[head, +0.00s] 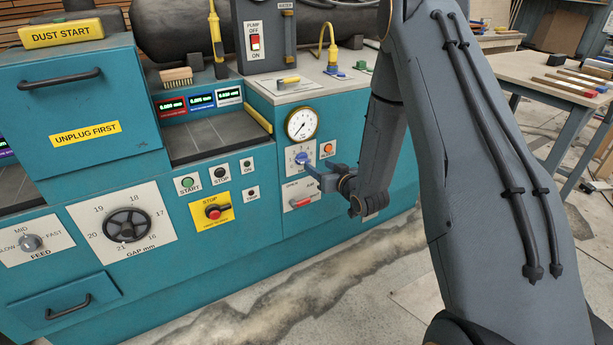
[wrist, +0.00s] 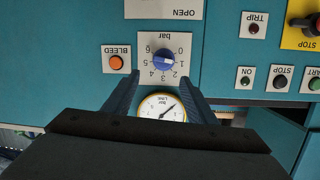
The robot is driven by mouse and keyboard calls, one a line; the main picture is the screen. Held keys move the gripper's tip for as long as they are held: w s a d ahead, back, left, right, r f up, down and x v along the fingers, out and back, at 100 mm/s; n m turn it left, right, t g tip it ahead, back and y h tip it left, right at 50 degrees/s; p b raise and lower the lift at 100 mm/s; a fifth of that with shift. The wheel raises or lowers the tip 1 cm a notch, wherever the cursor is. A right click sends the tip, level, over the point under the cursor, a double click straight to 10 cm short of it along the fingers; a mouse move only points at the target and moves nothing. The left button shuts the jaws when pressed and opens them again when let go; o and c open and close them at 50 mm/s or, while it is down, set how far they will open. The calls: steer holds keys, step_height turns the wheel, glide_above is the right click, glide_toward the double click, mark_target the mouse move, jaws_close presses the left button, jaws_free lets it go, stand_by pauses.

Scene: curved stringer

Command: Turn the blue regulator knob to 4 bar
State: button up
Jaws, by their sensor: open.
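The blue regulator knob (head: 301,157) sits on a light plate on the teal machine's front, below a round brass-rimmed gauge (head: 303,123). In the wrist view, which is upside down, the knob (wrist: 165,60) is in the middle of a bar scale from 0 to 6. Its pale pointer mark is too small to read surely. The gauge (wrist: 162,107) shows partly behind my gripper, with a dark needle. My gripper (wrist: 161,80) is open, with one finger on each side below the knob in the picture. In the head view my gripper (head: 312,172) is close to the knob; contact cannot be told.
An orange BLEED button (wrist: 116,63) is close beside the knob plate. A panel with a red-handled lever (head: 300,203) lies below it. START (head: 187,183) and a red emergency stop (head: 212,211) are to the left. Open floor lies in front of the machine.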

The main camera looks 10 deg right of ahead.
mark_target(303, 160)
steer(key=w+a+f+t+y+b, duration=0.1)
steer(key=w+a+f+t+b, duration=0.1)
steer(key=w, duration=0.6)
steer(key=shift+a+f+y, duration=0.35)
steer(key=shift+f+y, duration=0.05)
steer(key=shift+f, duration=0.4)
steer(key=c, duration=1.1)
